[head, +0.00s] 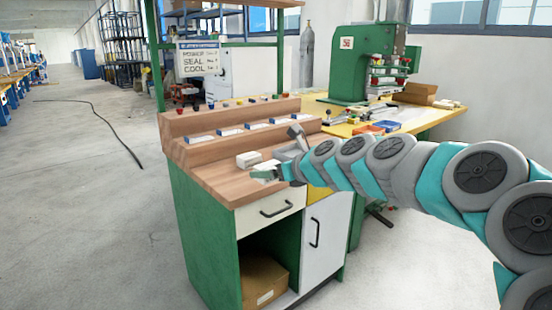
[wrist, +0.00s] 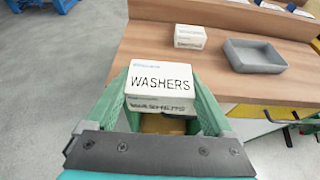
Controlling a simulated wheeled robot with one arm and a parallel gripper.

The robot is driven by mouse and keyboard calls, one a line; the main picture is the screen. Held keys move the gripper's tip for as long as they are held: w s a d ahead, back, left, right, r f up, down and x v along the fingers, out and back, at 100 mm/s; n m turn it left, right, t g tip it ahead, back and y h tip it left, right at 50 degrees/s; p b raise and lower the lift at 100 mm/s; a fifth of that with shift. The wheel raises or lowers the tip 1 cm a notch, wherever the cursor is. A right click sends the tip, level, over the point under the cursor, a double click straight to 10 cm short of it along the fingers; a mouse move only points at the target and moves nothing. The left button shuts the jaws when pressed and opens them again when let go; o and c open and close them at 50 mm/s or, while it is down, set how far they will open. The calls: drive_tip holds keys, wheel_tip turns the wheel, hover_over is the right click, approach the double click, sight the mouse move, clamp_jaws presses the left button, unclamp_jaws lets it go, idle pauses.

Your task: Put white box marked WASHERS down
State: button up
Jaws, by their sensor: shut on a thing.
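The white box marked WASHERS (wrist: 160,82) sits between the two green fingers of my gripper (wrist: 161,92) in the wrist view. My gripper is shut on it, one finger on each side. The lettering shows upright on its top and front faces. In the head view, the box (head: 264,170) is a small pale shape at my gripper (head: 279,173), low over the front part of the wooden bench top (head: 222,180). I cannot tell whether its underside touches the wood.
A second small white box (wrist: 190,37) stands on the bench beyond the held one. An empty grey tray (wrist: 254,55) lies to its right. Bare wood shows left of the white box. A raised wooden shelf with labelled slots (head: 240,130) runs along the back.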

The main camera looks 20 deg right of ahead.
drive_tip(key=w+d, duration=0.1)
drive_tip(key=w, duration=0.3)
drive_tip(key=w+d+f, duration=0.1)
drive_tip(key=w+d, duration=0.1)
drive_tip(key=w, duration=0.3)
drive_tip(key=w+d, duration=0.2)
drive_tip(key=w, duration=0.2)
drive_tip(key=shift+w+d+f+p, duration=0.1)
drive_tip(key=shift+w+f+p, duration=0.15)
drive_tip(key=shift+w+p, duration=0.1)
drive_tip(key=shift+w, duration=0.15)
drive_tip(key=shift+f, duration=1.8)
drive_tip(key=o, duration=1.1)
drive_tip(key=shift+f, duration=0.15)
drive_tip(key=shift+s+d+r, duration=0.25)
drive_tip(key=shift+s+r, duration=0.05)
drive_tip(key=shift+s, duration=0.05)
drive_tip(key=v, duration=1.1)
drive_tip(key=shift+s+b, duration=0.2)
drive_tip(key=shift+b, duration=0.15)
